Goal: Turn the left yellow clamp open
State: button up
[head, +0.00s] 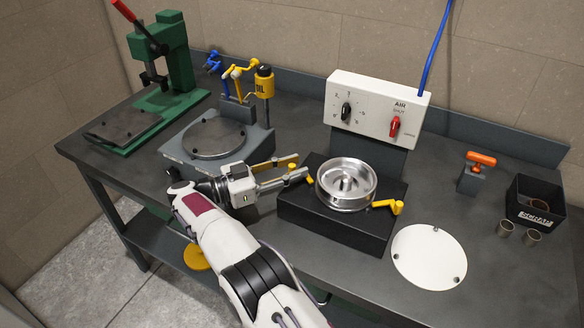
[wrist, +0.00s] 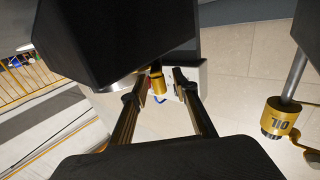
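The left yellow clamp (head: 293,167) is a small yellow lever at the left side of the black block (head: 325,215) that carries a round silver mould (head: 346,184). In the wrist view the yellow clamp (wrist: 157,82) shows between my two fingertips. My gripper (head: 302,166) reaches in from the left, its fingers apart on either side of the clamp. In the wrist view my gripper (wrist: 161,78) is open, with a gap visible beside the clamp. A second yellow clamp (head: 391,206) sits at the block's right side. Part of the left clamp is hidden by my fingers.
A control box (head: 376,108) with black and red knobs stands behind the block. A yellow oil can (head: 264,82) and grey round-plate device (head: 213,139) are at the left. A white disc (head: 429,257) lies at right. A green press (head: 171,55) stands far left.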

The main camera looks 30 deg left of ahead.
aim_at(292, 165)
jog(key=shift+r, duration=0.1)
jog(key=shift+r, duration=4.9)
